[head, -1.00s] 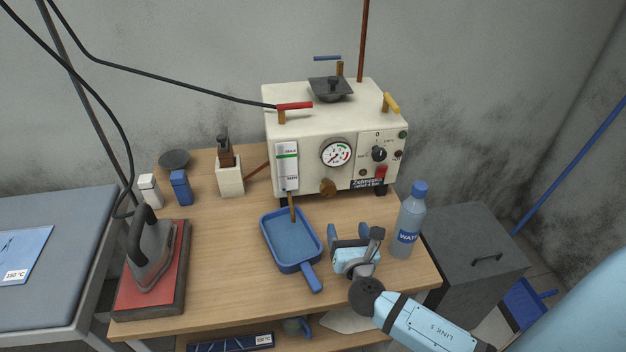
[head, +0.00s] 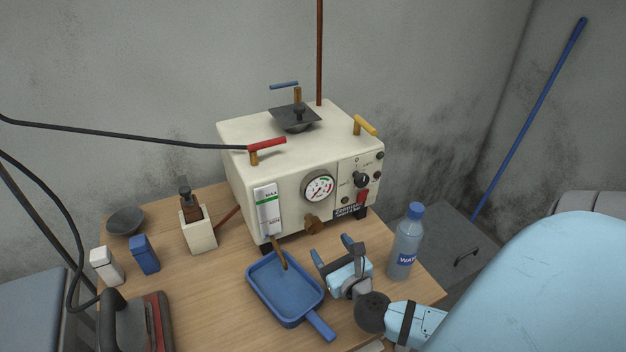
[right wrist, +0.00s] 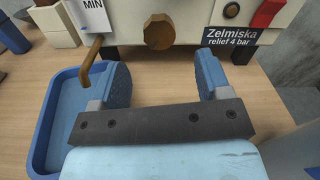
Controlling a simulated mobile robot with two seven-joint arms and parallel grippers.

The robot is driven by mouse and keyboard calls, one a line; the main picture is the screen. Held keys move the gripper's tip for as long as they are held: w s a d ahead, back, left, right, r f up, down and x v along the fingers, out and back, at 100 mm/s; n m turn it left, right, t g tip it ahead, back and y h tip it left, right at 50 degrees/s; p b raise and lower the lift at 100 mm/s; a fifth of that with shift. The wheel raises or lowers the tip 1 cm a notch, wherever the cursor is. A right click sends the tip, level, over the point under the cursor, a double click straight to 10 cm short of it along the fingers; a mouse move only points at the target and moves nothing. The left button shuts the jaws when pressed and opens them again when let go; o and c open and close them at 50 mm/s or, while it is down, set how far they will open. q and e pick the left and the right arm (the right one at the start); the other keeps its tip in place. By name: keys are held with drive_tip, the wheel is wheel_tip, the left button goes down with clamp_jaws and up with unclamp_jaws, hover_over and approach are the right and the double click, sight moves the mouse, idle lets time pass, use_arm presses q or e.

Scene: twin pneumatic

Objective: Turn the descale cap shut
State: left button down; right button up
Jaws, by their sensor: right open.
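The descale cap appears to be the brass hexagonal cap (head: 313,224) low on the front of the cream boiler (head: 245,165). It also shows at the top of the right wrist view (right wrist: 158,32), facing the gripper. My right gripper (head: 331,249) is open and empty, in front of and below the cap, apart from it. In the right wrist view its two blue fingers (right wrist: 162,68) point toward the boiler front, with the cap beyond the gap between them. I cannot tell from its face whether the cap is tight. My left gripper is not in view.
A blue tray (head: 259,301) lies left of my right gripper, under a bent brass pipe (head: 278,253). A water bottle (head: 405,243) stands close on its right. Red (head: 268,145) and yellow (head: 365,126) levers top the boiler. An iron (head: 128,325) stands at the left.

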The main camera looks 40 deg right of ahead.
sight(316, 227)
drive_tip(key=x, duration=0.9)
drive_tip(key=shift+a+p, duration=0.1)
drive_tip(key=shift+p, duration=0.2)
drive_tip(key=c, duration=0.9)
